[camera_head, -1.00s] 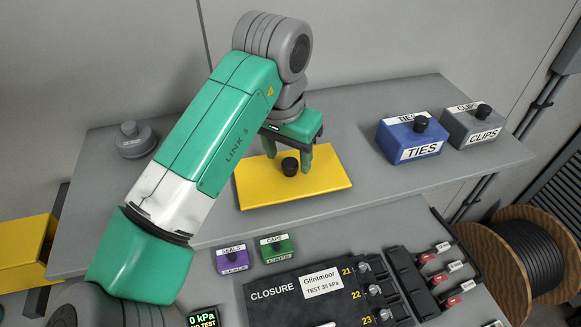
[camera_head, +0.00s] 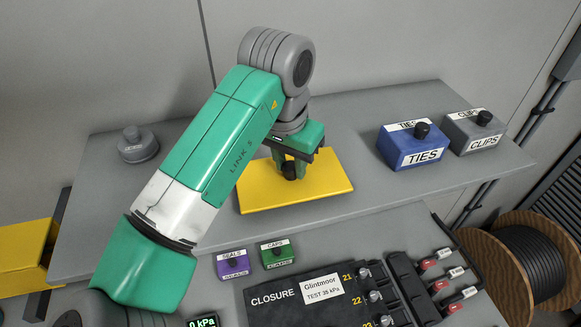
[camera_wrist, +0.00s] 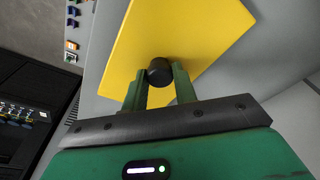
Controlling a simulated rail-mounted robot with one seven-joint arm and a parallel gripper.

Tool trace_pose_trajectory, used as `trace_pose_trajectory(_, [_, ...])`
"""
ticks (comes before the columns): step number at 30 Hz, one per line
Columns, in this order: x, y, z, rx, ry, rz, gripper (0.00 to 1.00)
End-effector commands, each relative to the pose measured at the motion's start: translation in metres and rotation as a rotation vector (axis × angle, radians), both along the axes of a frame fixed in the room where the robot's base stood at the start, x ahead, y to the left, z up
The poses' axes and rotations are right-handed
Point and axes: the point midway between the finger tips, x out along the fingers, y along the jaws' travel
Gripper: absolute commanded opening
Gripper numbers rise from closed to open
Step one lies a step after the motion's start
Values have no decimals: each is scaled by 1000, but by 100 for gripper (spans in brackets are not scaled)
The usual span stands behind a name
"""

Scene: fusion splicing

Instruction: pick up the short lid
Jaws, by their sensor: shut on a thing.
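A flat yellow lid (camera_head: 318,191) with a black knob (camera_head: 289,173) lies on the grey bench; I take it for the short lid. My gripper (camera_head: 291,171) points down over it and is shut on the knob. In the wrist view, the two green fingers of my gripper (camera_wrist: 159,80) stand on either side of the round black knob (camera_wrist: 159,69). The yellow lid (camera_wrist: 195,30) spreads out beyond them. In the head view the lid appears to rest flat on the bench, and my wrist hides its far left part.
A blue TIES box (camera_head: 409,150) and a grey CLIPS box (camera_head: 474,135) stand to the right. A round grey knobbed piece (camera_head: 138,147) sits at the left. Purple SEALS (camera_head: 232,262) and green CAPS (camera_head: 277,253) boxes and the black closure (camera_head: 305,301) are in front.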

Motion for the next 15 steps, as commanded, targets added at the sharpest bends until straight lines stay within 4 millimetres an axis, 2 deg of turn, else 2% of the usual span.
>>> trace_pose_trajectory(6, [0, -1, 27, -1, -2, -1, 2])
trace_pose_trajectory(15, [-53, 50, 34, 3, -4, 3, 2])
